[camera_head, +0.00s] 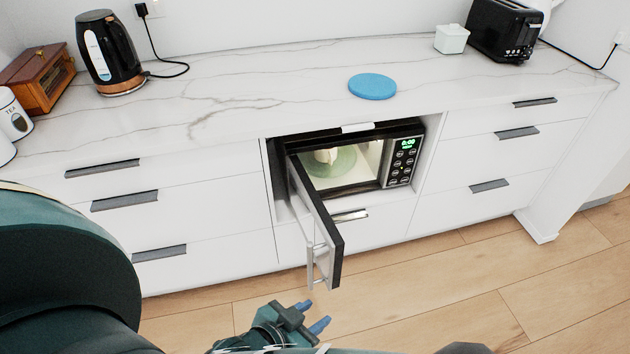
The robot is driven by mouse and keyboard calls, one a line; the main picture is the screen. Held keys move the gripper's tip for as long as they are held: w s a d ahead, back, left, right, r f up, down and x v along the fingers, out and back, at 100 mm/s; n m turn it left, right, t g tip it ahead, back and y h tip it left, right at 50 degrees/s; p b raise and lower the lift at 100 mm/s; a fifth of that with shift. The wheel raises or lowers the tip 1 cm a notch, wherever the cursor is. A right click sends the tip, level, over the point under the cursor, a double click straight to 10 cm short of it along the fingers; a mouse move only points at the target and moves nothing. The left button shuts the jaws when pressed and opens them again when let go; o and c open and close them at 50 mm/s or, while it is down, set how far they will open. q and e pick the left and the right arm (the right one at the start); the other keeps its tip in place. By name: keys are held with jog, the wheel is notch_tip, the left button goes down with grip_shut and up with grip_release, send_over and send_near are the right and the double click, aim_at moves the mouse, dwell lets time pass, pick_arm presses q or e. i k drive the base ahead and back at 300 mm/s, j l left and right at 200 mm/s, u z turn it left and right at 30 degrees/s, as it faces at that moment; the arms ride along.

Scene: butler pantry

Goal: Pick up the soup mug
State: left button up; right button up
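The soup mug (326,155) looks like a small cream-coloured cup, partly hidden by the microwave's upper edge. It stands on the greenish round turntable (343,166) inside the lit microwave (404,156). The microwave door (322,228) is swung open toward me. My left gripper (311,317) is low in the view, in front of and below the door. Its two blue fingertips are apart with nothing between them. My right gripper does not show.
A blue round mat (372,86) lies on the marble counter (250,105) above the microwave. A kettle (108,50), a wooden box (38,80), a white container (451,39) and a toaster (503,30) stand along the back. The open door juts out left of the microwave opening.

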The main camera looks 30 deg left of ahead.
aim_at(328, 156)
jog(key=u, duration=0.9)
